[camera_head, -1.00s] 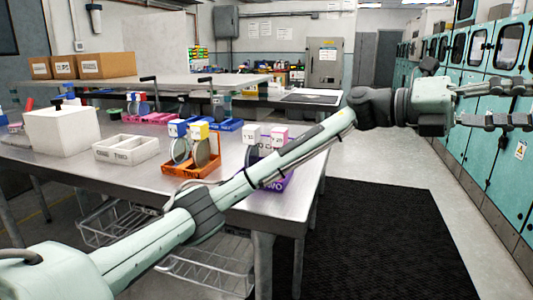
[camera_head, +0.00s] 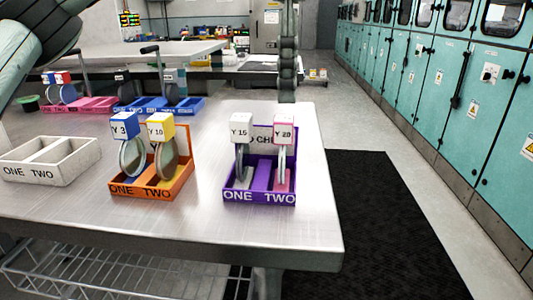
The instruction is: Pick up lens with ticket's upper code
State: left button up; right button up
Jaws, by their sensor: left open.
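An orange two-slot tray (camera_head: 152,191) holds a blue-topped lens marked Y 3 (camera_head: 125,128) and a yellow-topped lens marked Y 10 (camera_head: 158,130). A purple two-slot tray (camera_head: 259,197) to its right holds a white-topped lens marked Y 15 (camera_head: 240,132) and a pink-topped lens marked Y 20 (camera_head: 283,135). All stand upright. I cannot make out a ticket with codes. My right gripper is out of view.
A white two-slot tray (camera_head: 48,162) is empty at the left. Pink (camera_head: 92,104) and blue (camera_head: 178,106) trays with more lenses stand farther back. The metal table (camera_head: 215,226) is bare in front of the trays. A dark mat (camera_head: 385,225) lies on the floor at right.

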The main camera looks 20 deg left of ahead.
aim_at(284, 118)
pick_arm(q)
jog(key=shift+a+f, duration=0.3)
notch_tip(284, 118, down, 6)
jog(key=shift+s+d+f+b, duration=0.1)
jog(key=shift+s+b, duration=0.05)
jog(key=shift+b, duration=0.3)
jog(key=shift+f, duration=0.35)
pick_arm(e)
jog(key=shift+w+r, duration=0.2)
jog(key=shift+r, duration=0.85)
pick_arm(q)
grip_shut()
